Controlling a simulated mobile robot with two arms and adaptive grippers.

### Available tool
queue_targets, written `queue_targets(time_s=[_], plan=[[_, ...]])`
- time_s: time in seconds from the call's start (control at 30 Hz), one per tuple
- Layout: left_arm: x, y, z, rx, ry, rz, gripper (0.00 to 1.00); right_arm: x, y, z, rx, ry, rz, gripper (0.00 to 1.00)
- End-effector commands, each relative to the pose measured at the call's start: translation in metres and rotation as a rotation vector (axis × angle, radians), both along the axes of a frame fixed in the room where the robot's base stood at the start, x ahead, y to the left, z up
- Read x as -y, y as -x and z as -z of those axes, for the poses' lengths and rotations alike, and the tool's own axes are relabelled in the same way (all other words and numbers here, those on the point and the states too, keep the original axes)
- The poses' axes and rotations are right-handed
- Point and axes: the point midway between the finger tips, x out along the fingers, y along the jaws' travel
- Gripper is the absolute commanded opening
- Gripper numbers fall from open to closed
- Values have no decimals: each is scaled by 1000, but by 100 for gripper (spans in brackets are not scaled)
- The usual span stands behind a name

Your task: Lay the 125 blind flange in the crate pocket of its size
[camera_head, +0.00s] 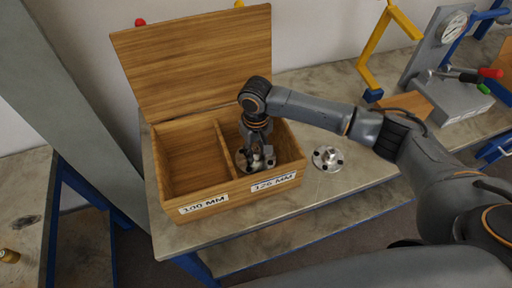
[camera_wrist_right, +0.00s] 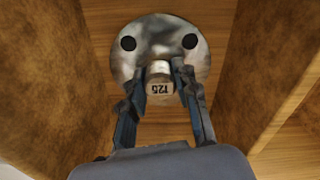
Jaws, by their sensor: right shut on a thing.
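The wooden crate (camera_head: 221,159) has its lid up and two pockets, labelled 100 MM on the left and what reads as 125 MM on the right. My right gripper (camera_head: 257,163) reaches down into the right pocket. It is shut on the upright stub of a grey metal blind flange (camera_head: 242,161). In the right wrist view the stub reads 125 between the fingertips (camera_wrist_right: 160,85), and the round flange disc (camera_wrist_right: 160,30) shows two dark holes. The disc is inside the pocket walls, low near the wooden floor; I cannot tell whether it touches. My left gripper is not in view.
Another flange (camera_head: 327,158) lies on the bench right of the crate. The left pocket (camera_head: 194,160) is empty. A grey device with a gauge (camera_head: 453,26) and a yellow stand (camera_head: 377,45) are at the back right.

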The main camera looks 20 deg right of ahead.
Motion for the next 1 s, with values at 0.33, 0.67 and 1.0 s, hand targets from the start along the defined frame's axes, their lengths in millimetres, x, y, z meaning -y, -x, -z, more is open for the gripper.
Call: queue_targets(time_s=[0.33,0.67,1.0], plan=[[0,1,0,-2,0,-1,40,0,0,2,0,0,0,53],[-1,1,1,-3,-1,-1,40,0,-1,-5,1,0,0,53],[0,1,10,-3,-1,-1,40,-1,-1,-71,4,-2,0,53]])
